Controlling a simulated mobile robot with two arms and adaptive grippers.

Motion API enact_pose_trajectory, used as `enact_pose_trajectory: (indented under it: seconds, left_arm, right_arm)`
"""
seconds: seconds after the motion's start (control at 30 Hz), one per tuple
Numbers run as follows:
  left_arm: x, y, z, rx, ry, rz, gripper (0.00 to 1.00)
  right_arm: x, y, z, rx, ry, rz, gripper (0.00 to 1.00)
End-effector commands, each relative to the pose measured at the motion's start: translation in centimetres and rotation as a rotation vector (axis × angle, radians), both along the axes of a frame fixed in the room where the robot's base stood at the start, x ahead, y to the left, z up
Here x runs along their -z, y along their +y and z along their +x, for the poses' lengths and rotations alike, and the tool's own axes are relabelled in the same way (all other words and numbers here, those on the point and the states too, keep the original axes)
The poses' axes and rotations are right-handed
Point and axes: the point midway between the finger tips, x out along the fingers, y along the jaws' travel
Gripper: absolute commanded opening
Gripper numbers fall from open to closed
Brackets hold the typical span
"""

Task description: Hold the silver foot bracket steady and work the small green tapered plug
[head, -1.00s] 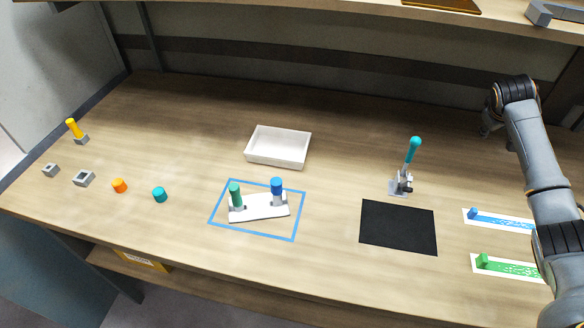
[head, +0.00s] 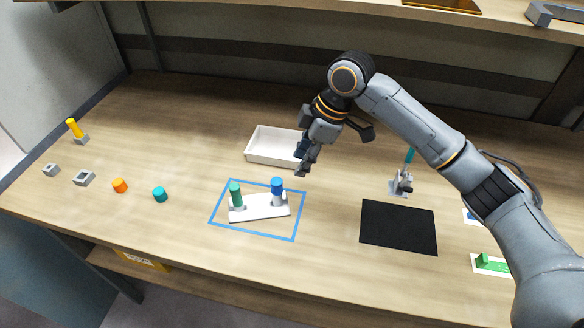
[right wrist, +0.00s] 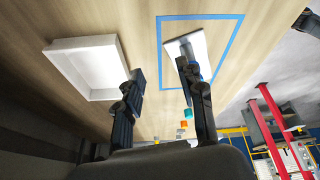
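The silver foot bracket (head: 258,208) is a pale flat plate lying inside a blue outlined rectangle on the table. The small green tapered plug (head: 235,190) stands upright at its left end, and a blue plug (head: 277,187) stands at its right end. My right gripper (head: 302,170) is in the air, above and behind the bracket's right end, near the white tray. In the right wrist view its two fingers (right wrist: 160,76) are apart with nothing between them.
A white tray (head: 258,156) stands behind the bracket. A teal-handled lever on a grey base (head: 399,187) and a black mat (head: 398,236) are on the right. Teal (head: 160,194) and orange (head: 120,185) caps lie left. The table in front of the bracket is clear.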

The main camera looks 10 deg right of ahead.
Motion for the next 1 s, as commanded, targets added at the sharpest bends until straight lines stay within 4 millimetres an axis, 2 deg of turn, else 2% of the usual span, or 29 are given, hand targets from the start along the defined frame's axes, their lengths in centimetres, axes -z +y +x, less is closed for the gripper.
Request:
enact_pose_trajectory:
  seconds: [0.1, 0.23, 0.37, 0.8, 1.0]
  left_arm:
    - [0.0, 0.0, 0.0, 0.0, 0.0, 0.0, 0.4]
    - [0.0, 0.0, 0.0, 0.0, 0.0, 0.0, 0.4]
    - [0.0, 0.0, 0.0, 0.0, 0.0, 0.0, 0.4]
    - [0.0, 0.0, 0.0, 0.0, 0.0, 0.0, 0.4]
    - [0.0, 0.0, 0.0, 0.0, 0.0, 0.0, 0.4]
  right_arm:
    - [0.0, 2.0, -2.0, -0.092, 0.03, 0.008, 0.39]
    - [0.2, 3.0, -3.0, -0.134, 0.047, 0.011, 0.39]
    - [1.1, 3.3, -3.2, -0.139, 0.051, 0.011, 0.39]
    - [6.3, 5.2, -3.2, -0.136, 0.051, 0.012, 0.39]
    - [7.4, 5.6, -3.1, -0.135, 0.048, 0.012, 0.39]
